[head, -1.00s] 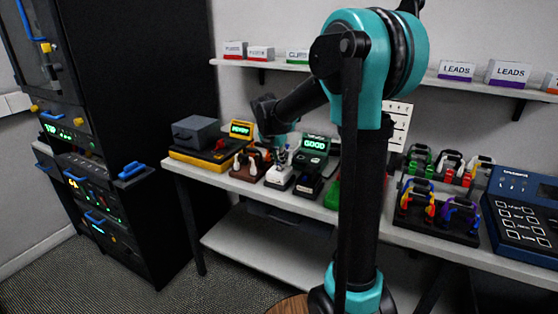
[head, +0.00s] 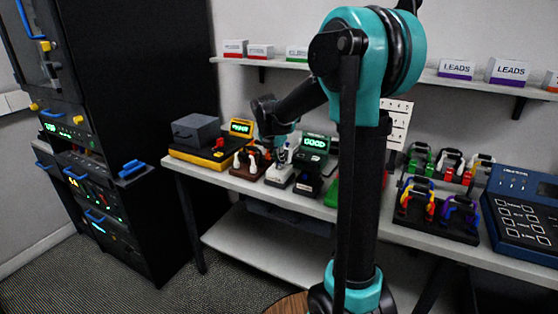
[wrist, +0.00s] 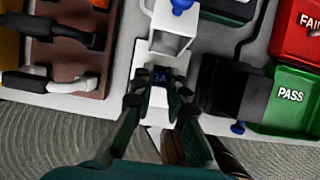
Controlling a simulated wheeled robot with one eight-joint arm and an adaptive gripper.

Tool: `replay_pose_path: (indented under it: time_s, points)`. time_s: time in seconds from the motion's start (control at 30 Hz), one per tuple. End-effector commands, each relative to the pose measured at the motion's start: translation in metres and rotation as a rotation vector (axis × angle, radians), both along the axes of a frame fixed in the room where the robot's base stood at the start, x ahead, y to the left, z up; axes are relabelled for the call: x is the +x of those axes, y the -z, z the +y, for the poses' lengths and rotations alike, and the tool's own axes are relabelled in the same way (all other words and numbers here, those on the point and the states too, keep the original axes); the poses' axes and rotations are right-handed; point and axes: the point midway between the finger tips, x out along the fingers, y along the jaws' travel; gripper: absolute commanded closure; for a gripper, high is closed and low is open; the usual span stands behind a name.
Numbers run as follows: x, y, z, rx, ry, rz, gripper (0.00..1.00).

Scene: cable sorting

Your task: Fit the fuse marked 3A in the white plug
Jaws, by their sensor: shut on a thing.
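The white plug (wrist: 172,27) stands on a pale base in the wrist view, with a blue part at its top. In the head view the white plug (head: 279,174) is on the bench, left of the GOOD display. The fuse is between the fingertips, over the white base, close to the near side of the plug's raised part. The fingers hide its lower side, so I cannot tell whether it touches the plug. My gripper (head: 283,156) is partly visible above the plug in the head view.
A brown stand (wrist: 75,70) with black and white handles is on the left. A black tester (wrist: 232,90), a green PASS bin (wrist: 286,98) and a red FAIL bin (wrist: 298,32) are on the right. The bench's front edge is close to my gripper.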

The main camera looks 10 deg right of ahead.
Motion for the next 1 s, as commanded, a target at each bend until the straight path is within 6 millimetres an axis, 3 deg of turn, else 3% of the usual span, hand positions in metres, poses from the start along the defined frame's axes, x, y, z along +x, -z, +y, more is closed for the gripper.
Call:
replay_pose_path:
  time_s: [0.13, 0.17, 0.33, 0.57, 0.77, 1.0]
  points:
    - [0.0, 0.0, 0.0, 0.0, 0.0, 0.0, 1.0]
    - [0.0, 0.0, 0.0, 0.0, 0.0, 0.0, 0.84]
    - [0.0, 0.0, 0.0, 0.0, 0.0, 0.0, 0.63]
    - [0.0, 0.0, 0.0, 0.0, 0.0, 0.0, 0.61]
    - [0.0, 0.0, 0.0, 0.0, 0.0, 0.0, 0.38]
    - [0.0, -0.0001, 0.0, 0.0, 0.0, 0.0, 0.38]
